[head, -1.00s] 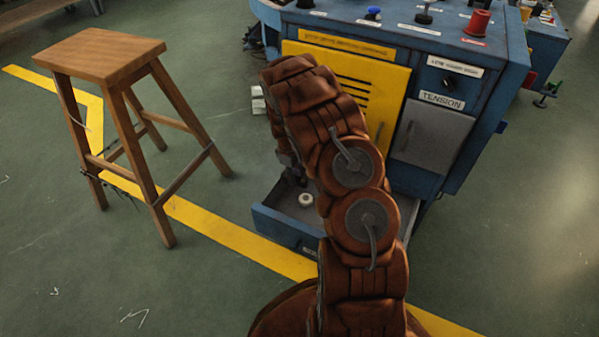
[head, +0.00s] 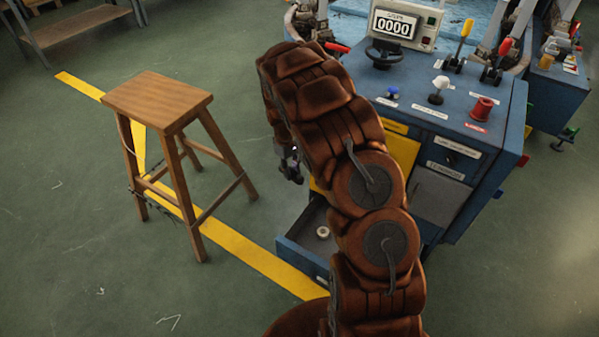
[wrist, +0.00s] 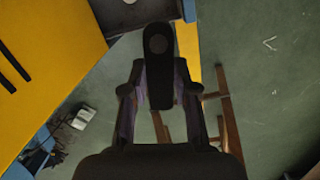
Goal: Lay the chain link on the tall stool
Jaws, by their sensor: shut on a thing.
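The chain link (wrist: 159,60) is a dark, elongated piece with a rounded end and a round spot on it. In the wrist view it lies between the two fingers of my gripper (wrist: 160,92), which is shut on it. In the head view my gripper (head: 291,165) hangs above and just left of the open drawer, to the right of the stool; the link is too small and dark to make out there. The tall stool (head: 157,98) is wooden, with a bare square seat. Its legs (wrist: 228,118) show in the wrist view beyond the right finger.
A blue machine (head: 490,110) with knobs and levers stands behind my arm. Its open drawer (head: 290,248) holds a small white ring (head: 323,232). The drawer also shows in the wrist view (wrist: 130,14). Clear green floor with a yellow stripe (head: 245,250) lies between drawer and stool.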

